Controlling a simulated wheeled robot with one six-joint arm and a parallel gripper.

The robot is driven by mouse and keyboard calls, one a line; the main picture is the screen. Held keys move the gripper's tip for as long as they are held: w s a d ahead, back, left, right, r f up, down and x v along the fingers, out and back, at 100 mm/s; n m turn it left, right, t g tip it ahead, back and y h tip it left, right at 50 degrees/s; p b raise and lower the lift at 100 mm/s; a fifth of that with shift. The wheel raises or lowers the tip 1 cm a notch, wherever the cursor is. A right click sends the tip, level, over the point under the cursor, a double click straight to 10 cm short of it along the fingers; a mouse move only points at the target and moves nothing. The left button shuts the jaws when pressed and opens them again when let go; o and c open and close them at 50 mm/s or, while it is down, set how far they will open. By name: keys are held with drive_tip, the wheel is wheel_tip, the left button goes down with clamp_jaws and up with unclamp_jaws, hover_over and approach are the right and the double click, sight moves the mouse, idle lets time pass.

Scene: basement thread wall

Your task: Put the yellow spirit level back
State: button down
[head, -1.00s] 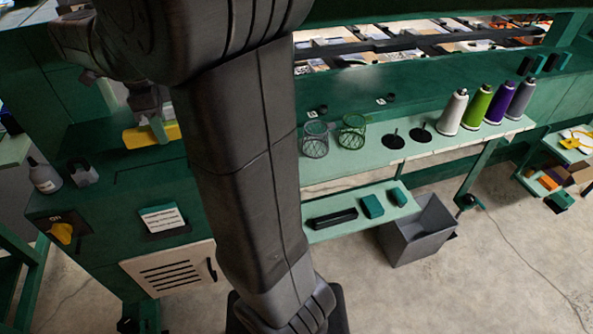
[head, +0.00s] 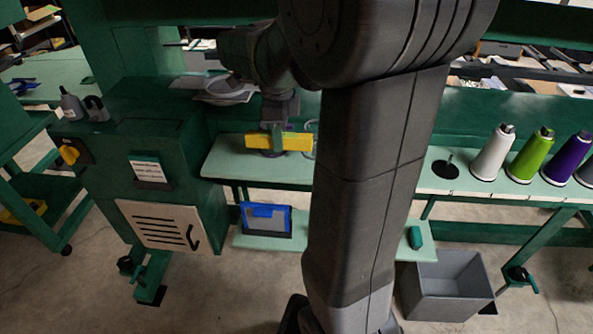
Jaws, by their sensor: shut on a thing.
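The yellow spirit level (head: 296,142) is a short yellow bar. My arm hides the middle of the shelf.
Cones of white (head: 492,153), green (head: 531,154) and purple (head: 567,158) thread stand on the right of the shelf. A blue-framed thing (head: 266,219) sits on the lower shelf. A grey bin (head: 452,287) stands on the floor. A green cabinet (head: 140,150) is at left.

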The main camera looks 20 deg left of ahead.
sight(279, 172)
drive_tip(key=f, duration=0.3)
drive_tip(key=shift+a+f, duration=0.15)
drive_tip(key=shift+a, duration=0.1)
drive_tip(key=shift+f, duration=2.3)
drive_tip(key=shift+f, duration=0.1)
drive_tip(key=c, duration=1.2)
unclamp_jaws()
wheel_tip(279, 172, up, 12)
drive_tip(key=shift+r+p, duration=0.15)
drive_tip(key=shift+p, duration=0.15)
